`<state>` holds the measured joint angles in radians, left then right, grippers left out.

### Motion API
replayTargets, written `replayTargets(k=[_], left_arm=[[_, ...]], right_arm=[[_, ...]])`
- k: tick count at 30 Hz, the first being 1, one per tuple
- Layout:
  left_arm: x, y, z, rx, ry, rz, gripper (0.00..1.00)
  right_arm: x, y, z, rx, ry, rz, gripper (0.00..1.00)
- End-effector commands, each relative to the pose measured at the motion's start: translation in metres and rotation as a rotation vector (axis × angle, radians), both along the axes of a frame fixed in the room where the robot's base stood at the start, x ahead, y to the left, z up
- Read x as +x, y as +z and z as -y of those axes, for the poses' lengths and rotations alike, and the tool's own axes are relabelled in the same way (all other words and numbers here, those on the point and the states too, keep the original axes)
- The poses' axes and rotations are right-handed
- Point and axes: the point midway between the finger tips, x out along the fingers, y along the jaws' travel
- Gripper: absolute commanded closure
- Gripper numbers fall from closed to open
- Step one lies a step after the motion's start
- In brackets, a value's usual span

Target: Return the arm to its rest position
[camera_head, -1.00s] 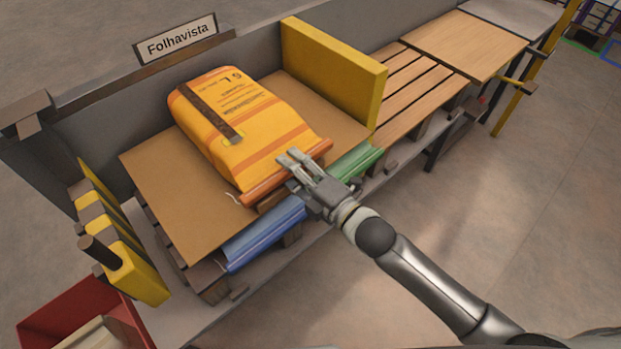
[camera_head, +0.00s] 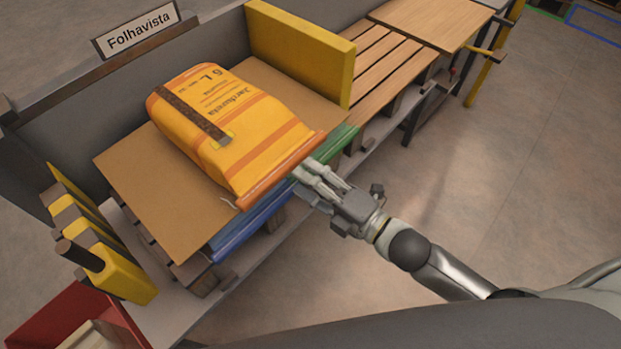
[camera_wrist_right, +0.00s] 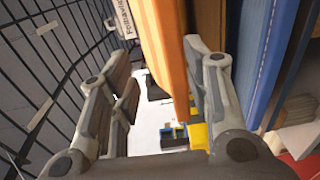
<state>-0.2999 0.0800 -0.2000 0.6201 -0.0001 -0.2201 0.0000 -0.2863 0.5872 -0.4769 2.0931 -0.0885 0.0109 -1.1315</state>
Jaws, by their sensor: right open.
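My right gripper (camera_head: 308,176) is open, with its fingers at the front right corner of an orange sack (camera_head: 235,120). In the right wrist view its two fingers (camera_wrist_right: 158,50) stand apart, with the orange sack edge (camera_wrist_right: 168,40) behind and near the right finger. I cannot tell whether a finger touches the sack. The sack lies on a brown board (camera_head: 165,205), with a dark strip (camera_head: 192,112) across its top. My right arm reaches in from the lower right. My left gripper is not in view.
A blue roll-like edge (camera_head: 245,232) and a green one (camera_head: 343,145) show at the board's front. A yellow block (camera_head: 300,55) stands behind the board. A slatted wooden table (camera_head: 385,62) is beyond it. A red bin (camera_head: 60,318) is at lower left. The floor at right is clear.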

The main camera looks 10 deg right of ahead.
Motion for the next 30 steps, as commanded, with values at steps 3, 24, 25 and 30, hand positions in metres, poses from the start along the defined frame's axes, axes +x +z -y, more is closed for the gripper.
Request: replayTargets(k=[3, 24, 25, 30], left_arm=[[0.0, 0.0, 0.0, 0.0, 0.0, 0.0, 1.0], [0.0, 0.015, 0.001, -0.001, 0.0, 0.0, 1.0], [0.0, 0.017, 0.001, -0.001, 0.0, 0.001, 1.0], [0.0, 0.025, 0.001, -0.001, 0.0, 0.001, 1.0]], right_arm=[[0.0, 0.0, 0.0, 0.0, 0.0, 0.0, 0.55], [0.02, -0.167, 0.076, 0.138, -0.301, -0.482, 0.55], [0.017, -0.185, 0.084, 0.159, -0.338, -0.534, 0.55], [-0.021, -0.285, 0.127, 0.28, -0.566, -0.822, 0.55]])
